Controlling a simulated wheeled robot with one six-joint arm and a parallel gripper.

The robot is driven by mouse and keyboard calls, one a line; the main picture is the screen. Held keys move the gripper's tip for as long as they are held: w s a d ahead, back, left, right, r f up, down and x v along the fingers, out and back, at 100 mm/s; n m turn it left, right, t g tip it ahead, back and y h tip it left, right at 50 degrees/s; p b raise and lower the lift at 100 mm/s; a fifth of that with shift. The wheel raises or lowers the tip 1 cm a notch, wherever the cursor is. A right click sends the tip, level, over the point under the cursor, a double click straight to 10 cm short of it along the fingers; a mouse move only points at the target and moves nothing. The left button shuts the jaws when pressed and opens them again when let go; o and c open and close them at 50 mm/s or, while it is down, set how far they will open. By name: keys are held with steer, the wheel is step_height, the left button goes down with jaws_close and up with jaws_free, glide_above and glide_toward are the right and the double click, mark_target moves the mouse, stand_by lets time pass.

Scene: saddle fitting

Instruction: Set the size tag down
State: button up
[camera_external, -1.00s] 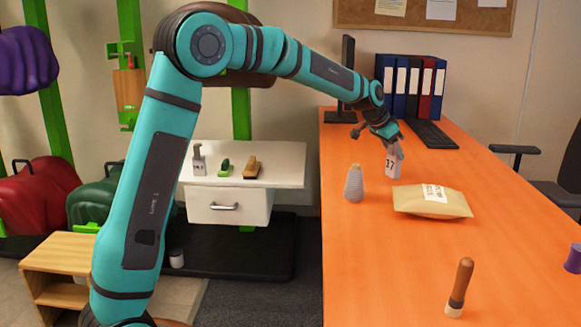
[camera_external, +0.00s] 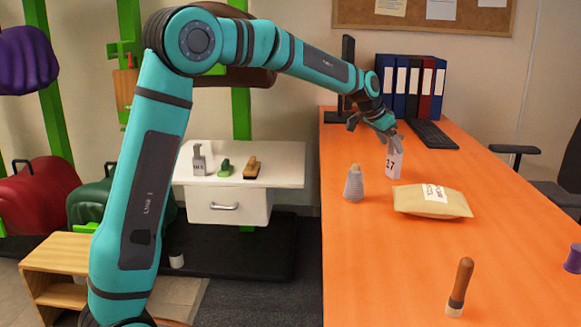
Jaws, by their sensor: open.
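The size tag (camera_external: 393,163) is a white upright piece marked 17. It stands on the orange desk (camera_external: 390,270), behind the padded envelope and to the right of the grey ribbed cone. My gripper (camera_external: 394,142) is open, just above the tag's top, with its fingertips at or very near the tag's upper edge. Whether a finger still touches the tag is too small to tell.
A grey ribbed cone (camera_external: 353,183) stands left of the tag, and a padded envelope (camera_external: 432,201) lies in front. A wooden-handled tool (camera_external: 460,287) stands near the front. Binders (camera_external: 412,87), a monitor (camera_external: 347,75) and a keyboard (camera_external: 430,134) are behind.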

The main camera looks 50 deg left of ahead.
steer(key=v, duration=0.9)
steer(key=shift+r, duration=0.15)
steer(key=s+a+r+n+t+y, duration=0.1)
steer(key=s+r+t, duration=0.2)
steer(key=s+r, duration=0.65)
steer(key=s+r+n+t+y, duration=0.15)
steer(key=s+r, duration=0.35)
steer(key=s, duration=0.9)
steer(key=s+r+n+t, duration=0.2)
steer(key=s+t, duration=0.4)
steer(key=s, duration=2)
steer(key=shift+a+t, duration=0.25)
steer(key=shift+t, duration=0.1)
